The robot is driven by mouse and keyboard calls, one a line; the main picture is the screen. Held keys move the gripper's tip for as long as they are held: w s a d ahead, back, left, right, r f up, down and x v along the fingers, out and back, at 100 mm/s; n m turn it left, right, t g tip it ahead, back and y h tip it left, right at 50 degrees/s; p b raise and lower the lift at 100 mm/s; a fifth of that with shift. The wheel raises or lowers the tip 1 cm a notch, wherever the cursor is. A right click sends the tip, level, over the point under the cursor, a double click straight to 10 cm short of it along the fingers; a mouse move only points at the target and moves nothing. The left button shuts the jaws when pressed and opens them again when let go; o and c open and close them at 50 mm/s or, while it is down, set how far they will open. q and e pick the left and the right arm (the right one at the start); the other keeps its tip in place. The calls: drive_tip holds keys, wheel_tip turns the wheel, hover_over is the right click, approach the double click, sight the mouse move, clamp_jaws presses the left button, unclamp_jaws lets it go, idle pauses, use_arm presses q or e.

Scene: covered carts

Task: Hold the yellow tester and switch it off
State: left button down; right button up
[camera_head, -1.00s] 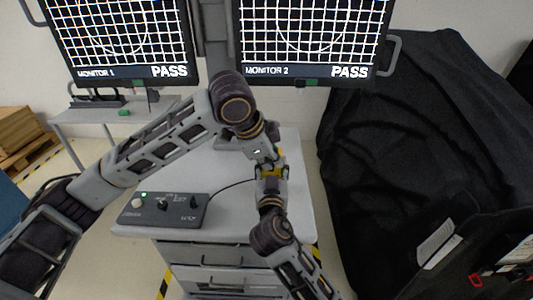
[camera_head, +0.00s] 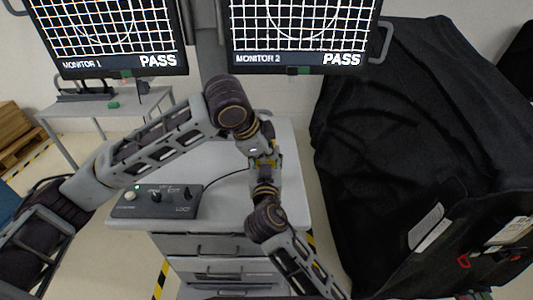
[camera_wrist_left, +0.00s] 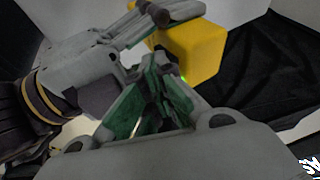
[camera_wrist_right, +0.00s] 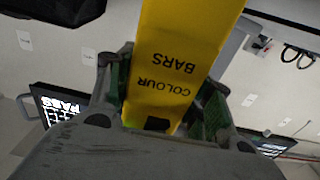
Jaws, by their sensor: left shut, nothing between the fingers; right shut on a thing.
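The yellow tester (camera_wrist_right: 172,60) is a yellow box marked "COLOUR BARS". My right gripper (camera_wrist_right: 165,125) is shut on it in the right wrist view. In the left wrist view the tester (camera_wrist_left: 195,50) is near the top, with a small green glow at its lower edge. My left gripper (camera_wrist_left: 160,85) is shut and empty, its tips close to the tester; I cannot tell if they touch. In the head view my left gripper (camera_head: 264,153) and the right meet over the cart top, hiding most of the tester.
A grey control box (camera_head: 157,201) with knobs and a lit green lamp sits on the cart top (camera_head: 225,207). Two monitors (camera_head: 300,30) at the back show grids and "PASS". A black-covered cart (camera_head: 410,130) stands at the right. A side table (camera_head: 85,108) is at the left.

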use_arm(q)
drive_tip(key=shift+w+a+f+t, duration=0.15)
drive_tip(key=shift+f+t, duration=0.25)
drive_tip(key=shift+t, duration=0.4)
drive_tip(key=shift+r, duration=0.15)
drive_tip(key=shift+w+r, duration=0.1)
drive_tip(key=shift+r, duration=0.85)
drive_tip(key=shift+r, duration=0.15)
drive_tip(key=w+v, duration=0.1)
drive_tip(key=v, duration=0.8)
drive_tip(key=shift+r, duration=0.5)
drive_tip(key=shift+f+g, duration=0.1)
drive_tip(key=shift+g, duration=0.3)
drive_tip(key=shift+s+a+f+g, duration=0.1)
drive_tip(key=shift+s+f+g, duration=0.1)
drive_tip(key=shift+g, duration=0.7)
